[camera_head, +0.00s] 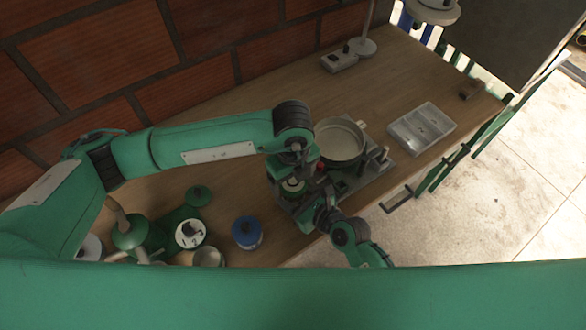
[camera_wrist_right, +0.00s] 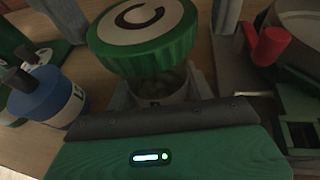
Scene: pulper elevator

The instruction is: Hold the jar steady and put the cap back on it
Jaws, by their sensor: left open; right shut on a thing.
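The jar (camera_wrist_right: 162,92) stands between the fingers of my right gripper (camera_wrist_right: 160,100), which is shut on it. Dark contents and part of a label show through its side. The green cap (camera_wrist_right: 142,35), with a white top and a black C, is over the jar's mouth and looks tilted in the right wrist view. I cannot tell whether it is seated on the rim. In the head view the cap (camera_head: 292,185) shows small below my left gripper (camera_head: 291,175), which is open close around it. My right gripper comes in from the lower right there and hides the jar.
A pot (camera_head: 340,141) and a red knob (camera_wrist_right: 270,44) are close on the right. A divided tray (camera_head: 421,128) lies farther right.

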